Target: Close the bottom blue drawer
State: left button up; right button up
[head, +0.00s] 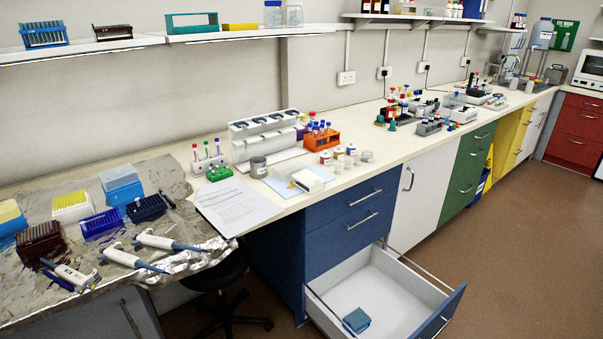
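The bottom blue drawer (440,313) is pulled far out from the blue cabinet (276,258), low near the floor. Its white inside is visible, and a small teal and blue box (356,320) lies in it near the front left part. The drawer's front panel faces right and its lower edge is cut off by the picture. The two blue drawers above it (350,207) are shut, each with a metal bar handle. Neither of my grippers shows in the head view.
A black stool (222,272) stands left of the blue cabinet. The bench top (390,150) holds papers, racks and bottles. A foil-covered surface (170,190) at left carries pipettes and tip boxes. Brown floor (520,240) is clear right of the drawer.

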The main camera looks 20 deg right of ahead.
aim_at(401, 303)
jog(key=k+z, duration=0.1)
jog(key=z, duration=1.55)
